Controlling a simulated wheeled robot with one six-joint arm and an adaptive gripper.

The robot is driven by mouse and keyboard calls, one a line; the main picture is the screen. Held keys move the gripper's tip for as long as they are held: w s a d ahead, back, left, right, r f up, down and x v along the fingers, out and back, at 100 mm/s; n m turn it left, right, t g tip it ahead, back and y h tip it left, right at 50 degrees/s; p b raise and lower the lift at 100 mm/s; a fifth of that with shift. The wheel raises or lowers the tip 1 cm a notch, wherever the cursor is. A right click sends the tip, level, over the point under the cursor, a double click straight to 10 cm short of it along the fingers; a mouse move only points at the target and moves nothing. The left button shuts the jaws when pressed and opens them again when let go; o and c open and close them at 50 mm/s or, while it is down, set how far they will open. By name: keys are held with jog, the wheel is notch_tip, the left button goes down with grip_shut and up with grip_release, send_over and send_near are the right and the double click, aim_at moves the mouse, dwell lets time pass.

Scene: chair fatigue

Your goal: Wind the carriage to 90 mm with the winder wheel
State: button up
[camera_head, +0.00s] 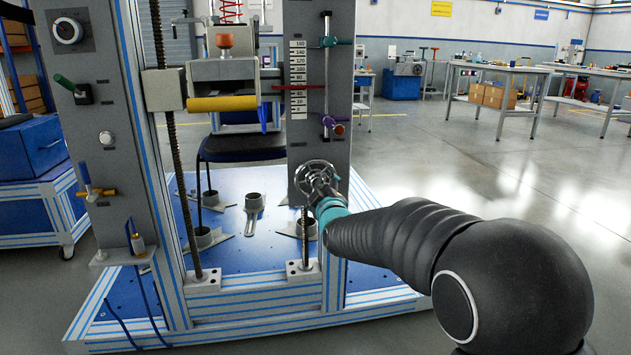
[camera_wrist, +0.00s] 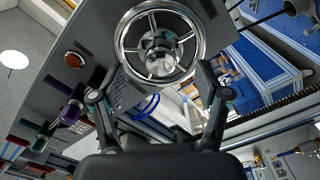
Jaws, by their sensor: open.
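The winder wheel (camera_head: 313,175) is a spoked metal handwheel on the right grey column. In the wrist view the wheel (camera_wrist: 128,43) shows its round rim, spokes and central hub. My gripper (camera_head: 326,192) is in front of the wheel. In the wrist view my gripper (camera_wrist: 157,82) is open, its fingers spread at the lower left and lower right of the rim; contact is unclear. The carriage (camera_head: 222,72), with a yellow roller below it, is up between the columns. A red line crosses the scale (camera_head: 298,60) around the 60 mark, too small to read surely.
A threaded screw (camera_head: 165,120) stands by the left column (camera_head: 105,110). A teal-handled clamp (camera_head: 330,42) and a purple knob (camera_head: 335,127) project from the right column above the wheel. The blue base plate (camera_head: 265,255) holds several sockets. Open floor lies to the right.

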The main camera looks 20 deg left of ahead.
aim_at(318, 182)
jog(key=shift+p+x, duration=0.4)
jog(key=shift+x, duration=1.8)
jog(key=shift+o, duration=0.8)
jog(key=shift+r, duration=0.1)
jog(key=c, duration=0.6)
jog(key=shift+c, duration=0.2)
jog(key=shift+m+b, duration=0.5)
jog(key=shift+b, duration=0.2)
jog(key=shift+m, duration=0.5)
jog(key=m, duration=0.4)
jog(key=shift+r, duration=0.1)
